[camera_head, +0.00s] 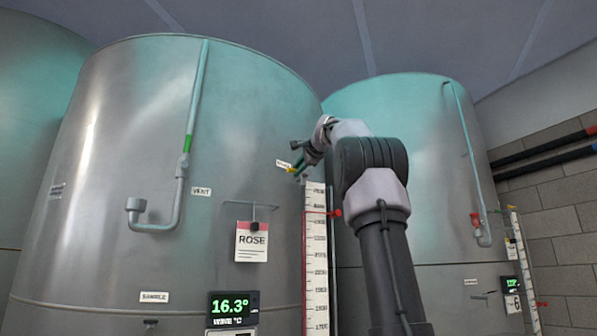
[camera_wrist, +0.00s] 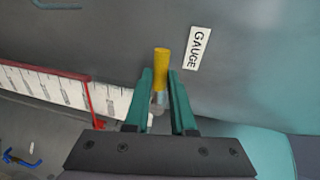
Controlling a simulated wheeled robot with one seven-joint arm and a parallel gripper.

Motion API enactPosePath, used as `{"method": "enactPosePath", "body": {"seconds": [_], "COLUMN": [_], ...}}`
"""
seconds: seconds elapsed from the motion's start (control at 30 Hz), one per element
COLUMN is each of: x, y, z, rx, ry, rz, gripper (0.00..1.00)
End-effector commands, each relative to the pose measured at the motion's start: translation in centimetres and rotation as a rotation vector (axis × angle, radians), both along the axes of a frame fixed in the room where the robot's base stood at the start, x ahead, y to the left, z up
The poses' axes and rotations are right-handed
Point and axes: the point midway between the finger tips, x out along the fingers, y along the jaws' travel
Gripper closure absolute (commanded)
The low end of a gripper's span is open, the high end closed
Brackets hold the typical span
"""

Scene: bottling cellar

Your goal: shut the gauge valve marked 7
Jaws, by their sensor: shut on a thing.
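The gauge valve's yellow lever (camera_wrist: 161,62) stands between the teal fingers of my gripper (camera_wrist: 160,92) in the wrist view, with a metal stem at its lower end. My gripper is shut on this lever. The white label GAUGE (camera_wrist: 197,48) is on the tank wall just right of it. In the head view my gripper (camera_head: 300,164) is at the right side of the middle tank (camera_head: 120,110), above the white level scale (camera_head: 316,262). Only a bit of yellow (camera_head: 291,170) shows there. I cannot read a 7 in either view.
The scale has a red marker (camera_head: 337,213). The middle tank carries a ROSE card (camera_head: 252,242), a vent pipe (camera_head: 178,190) and a 16.3° display (camera_head: 232,305). Another tank (camera_head: 445,130) with its own red-handled valve (camera_head: 475,218) and scale stands at the right.

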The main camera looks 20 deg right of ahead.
Motion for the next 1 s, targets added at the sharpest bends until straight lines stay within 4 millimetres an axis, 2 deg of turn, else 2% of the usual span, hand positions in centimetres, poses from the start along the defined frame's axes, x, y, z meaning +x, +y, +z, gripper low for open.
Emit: {"method": "enactPosePath", "body": {"seconds": [0.53,0.57,0.6,0.63,1.0], "x": [-0.04,-0.04,-0.04,-0.04,-0.35], "y": [-0.03,-0.03,-0.03,-0.03,-0.06], "z": [0.23,0.23,0.23,0.23,0.28], "rx": [0.027,0.027,0.027,0.027,0.025], "ry": [-0.001,-0.001,-0.001,-0.001,-0.001], "rz": [0.000,0.000,0.000,0.000,-0.001], "gripper": [1.00,0.73,0.58,0.47,0.47]}}
